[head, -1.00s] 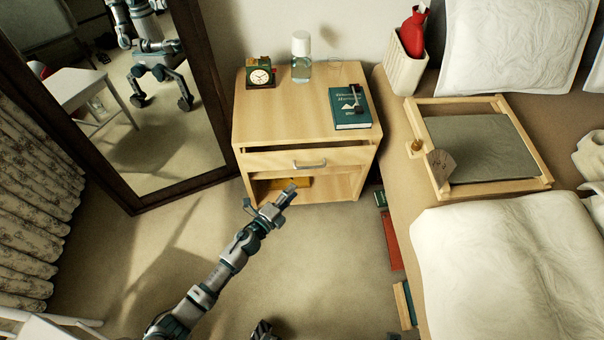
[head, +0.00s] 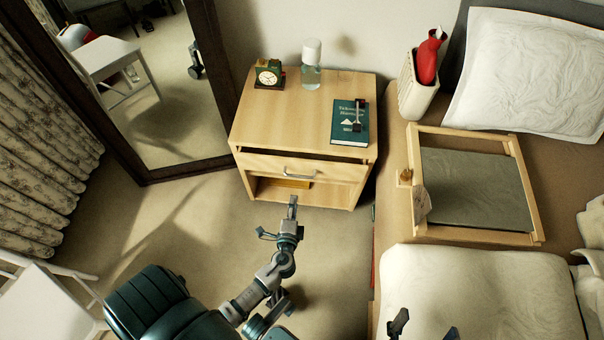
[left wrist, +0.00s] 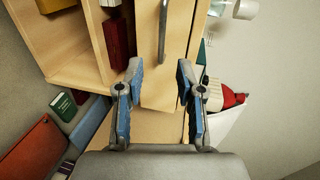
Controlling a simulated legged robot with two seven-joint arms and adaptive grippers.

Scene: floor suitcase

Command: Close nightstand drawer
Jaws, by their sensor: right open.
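The wooden nightstand (head: 285,115) stands against the wall. Its drawer (head: 330,171) is slightly pulled out, with a dark gap above the front. A metal handle (head: 300,174) is on the drawer front, and the handle also shows in the left wrist view (left wrist: 163,32). My left gripper (head: 293,204) is in front of the nightstand, just below the handle in the head view. In the left wrist view my left gripper (left wrist: 159,68) has its fingers apart with nothing held, facing the drawer front. My right gripper (head: 424,327) is open at the bottom edge, over the bed side.
A clock (head: 268,75), a bottle (head: 311,68) and a green book (head: 349,122) sit on the nightstand top. A mirror (head: 165,172) leans at left. The bed (head: 395,215) with a wooden tray (head: 532,205) is close at right. Floor before the nightstand is clear.

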